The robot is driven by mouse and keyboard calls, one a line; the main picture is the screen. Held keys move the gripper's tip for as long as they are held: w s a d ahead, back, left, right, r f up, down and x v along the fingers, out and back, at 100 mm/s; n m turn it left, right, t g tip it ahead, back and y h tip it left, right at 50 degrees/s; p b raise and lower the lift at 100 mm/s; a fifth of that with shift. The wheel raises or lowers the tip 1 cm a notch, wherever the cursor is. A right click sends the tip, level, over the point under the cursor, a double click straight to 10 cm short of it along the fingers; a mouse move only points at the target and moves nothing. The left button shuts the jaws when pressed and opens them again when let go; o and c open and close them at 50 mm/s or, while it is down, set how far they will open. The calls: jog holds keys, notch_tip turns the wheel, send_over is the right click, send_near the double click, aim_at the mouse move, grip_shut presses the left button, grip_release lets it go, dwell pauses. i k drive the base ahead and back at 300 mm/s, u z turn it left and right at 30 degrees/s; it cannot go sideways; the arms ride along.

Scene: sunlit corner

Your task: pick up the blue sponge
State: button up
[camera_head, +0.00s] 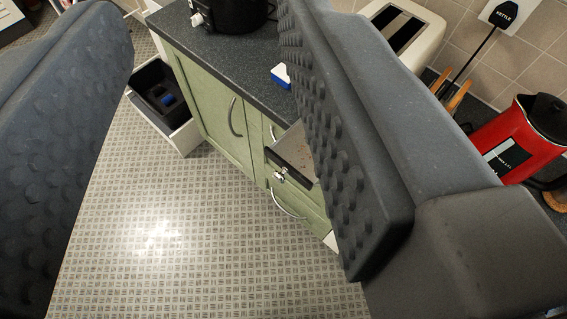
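A small blue and white block (281,76), which looks like the blue sponge, lies on the dark countertop (240,70) near its front edge. My right finger hides part of the counter beside it. My gripper (240,200) is wide open, with one dark studded finger at the left and one at the right. Nothing is between the fingers but a view of the floor and cabinets. The sponge is beyond the right finger, apart from it.
Green cabinets (205,95) stand under the counter, with an open drawer (294,155) and a low pulled-out drawer (185,138) holding a dark tray with a blue item. A black appliance (233,14), toaster (404,30) and red kettle (515,140) stand on the counter. The tiled floor (200,240) is clear.

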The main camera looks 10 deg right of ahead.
aim_at(279, 74)
jog(key=z, duration=0.2)
jog(key=k, duration=1.3)
jog(key=u, duration=0.55)
jog(key=i, duration=0.95)
jog(key=u, duration=0.4)
jog(key=i, duration=1.3)
jog(key=z, duration=0.85)
jog(key=i, duration=0.6)
jog(key=z, duration=0.45)
